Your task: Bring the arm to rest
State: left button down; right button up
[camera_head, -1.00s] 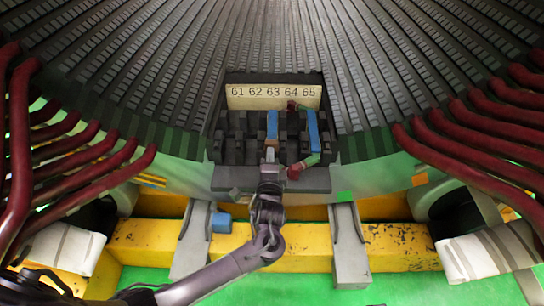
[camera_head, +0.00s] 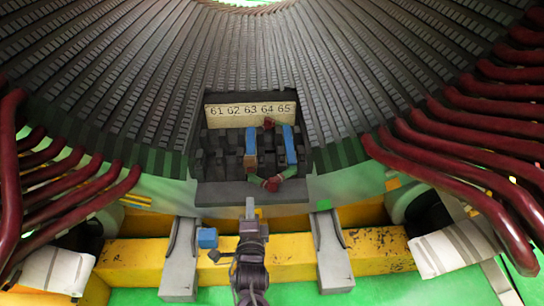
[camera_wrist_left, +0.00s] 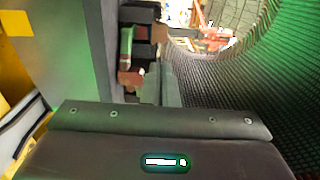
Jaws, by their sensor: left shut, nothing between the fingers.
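My left gripper (camera_head: 250,207) is shut and empty. In the head view it points up the picture, just below the front edge of the grey slotted block (camera_head: 235,192), and looks apart from it. Its arm comes up from the bottom edge. My right gripper is not in view.
A board numbered 61 to 65 (camera_head: 250,112) stands behind the slots. Blue-topped pieces (camera_head: 289,145) and a red and green piece (camera_head: 271,184) sit there. Dark red bars (camera_head: 450,165) flank both sides. A blue cube (camera_head: 207,238) sits left of my gripper near the yellow beam (camera_head: 375,250).

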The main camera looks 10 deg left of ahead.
pick_arm(q)
jog(key=shift+f, duration=0.1)
